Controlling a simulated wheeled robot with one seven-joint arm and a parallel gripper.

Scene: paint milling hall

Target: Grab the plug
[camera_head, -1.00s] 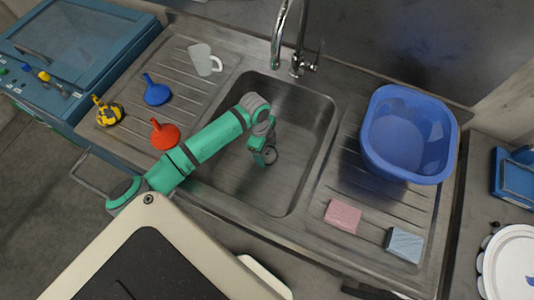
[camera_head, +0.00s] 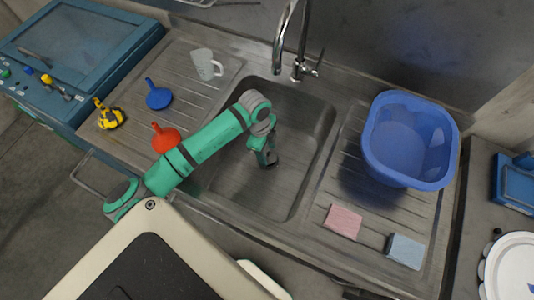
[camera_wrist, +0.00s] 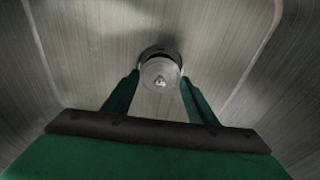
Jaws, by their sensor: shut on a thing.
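The plug (camera_wrist: 160,72) is a round, light metal disc with a small knob in its middle. In the wrist view it sits between my two fingertips, and my gripper (camera_wrist: 160,82) is shut on it. A dark ring of the drain (camera_wrist: 158,50) shows just behind the plug's upper edge; how far the plug is above it is hard to tell. In the head view my gripper (camera_head: 266,159) points down inside the sink basin (camera_head: 240,190), at the drain, and mostly hides the plug.
A chrome tap (camera_head: 280,50) rises behind the basin. A blue tub (camera_head: 410,140), a pink sponge (camera_head: 343,221) and a blue sponge (camera_head: 405,250) are on the right drainboard.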

